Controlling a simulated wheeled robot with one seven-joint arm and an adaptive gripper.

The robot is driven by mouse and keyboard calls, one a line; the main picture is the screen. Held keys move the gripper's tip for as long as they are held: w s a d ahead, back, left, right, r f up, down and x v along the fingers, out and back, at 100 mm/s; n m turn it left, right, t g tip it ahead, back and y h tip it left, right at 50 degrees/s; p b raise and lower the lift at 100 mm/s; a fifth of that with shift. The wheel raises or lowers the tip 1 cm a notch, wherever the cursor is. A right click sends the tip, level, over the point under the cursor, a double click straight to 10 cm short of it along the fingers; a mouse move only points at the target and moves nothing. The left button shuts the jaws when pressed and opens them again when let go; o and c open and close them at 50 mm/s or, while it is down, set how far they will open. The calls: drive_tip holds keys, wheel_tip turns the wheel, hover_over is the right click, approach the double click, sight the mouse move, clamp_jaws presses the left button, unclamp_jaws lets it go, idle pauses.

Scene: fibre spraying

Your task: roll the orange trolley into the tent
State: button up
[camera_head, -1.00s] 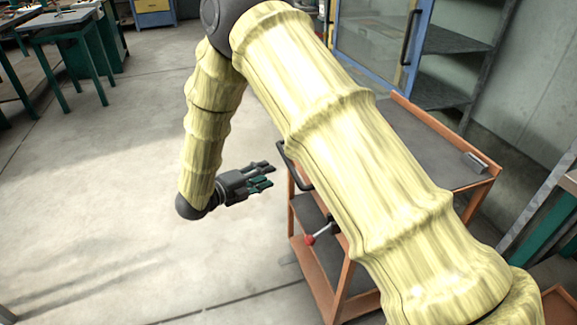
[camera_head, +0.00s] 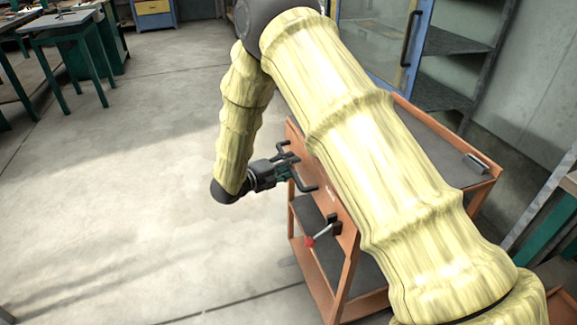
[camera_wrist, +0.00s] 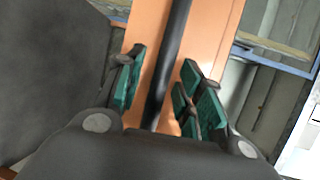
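The orange trolley (camera_head: 340,207) stands in the centre right of the head view, with dark shelves and partly hidden behind my arm. Its dark handle (camera_head: 303,186) sticks out from the orange end panel. My gripper (camera_head: 287,167) is at this handle. In the wrist view my gripper (camera_wrist: 160,95) is open, with green pads on both sides of the dark handle bar (camera_wrist: 168,60). Gaps show between bar and pads, so it is around the bar but not closed on it. No tent can be made out in either view.
A lever with a red knob (camera_head: 309,241) sits on the trolley below the handle. A blue-framed cabinet (camera_head: 413,70) stands behind the trolley. Work tables (camera_head: 67,20) are at the far left. The grey floor (camera_head: 120,190) left of the trolley is clear.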

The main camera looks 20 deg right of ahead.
drive_tip(key=shift+d, duration=0.1)
drive_tip(key=shift+c, duration=0.3)
clamp_jaws()
drive_tip(key=shift+d, duration=0.1)
